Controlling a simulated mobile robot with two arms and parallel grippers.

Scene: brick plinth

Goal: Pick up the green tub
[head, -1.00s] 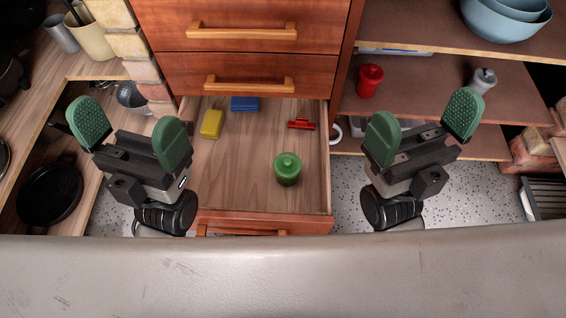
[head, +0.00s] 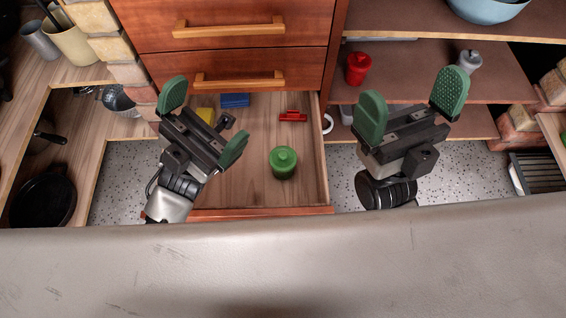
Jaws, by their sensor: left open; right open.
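The green tub (head: 283,162), a small round container with a knobbed lid, stands upright in the open wooden drawer (head: 262,190), right of its middle. My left gripper (head: 204,120) is open and empty over the left part of the drawer, left of the tub. It is turned, with one finger up left and the other down right, nearer the tub. My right gripper (head: 412,105) is open and empty, right of the drawer and apart from the tub.
The drawer also holds a yellow block (head: 205,115), partly hidden by my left gripper, a blue block (head: 235,100) and a red clip-like item (head: 293,116). Closed drawers (head: 230,50) rise behind. Shelves at right hold a red shaker (head: 358,68). A black pan (head: 43,197) lies at left.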

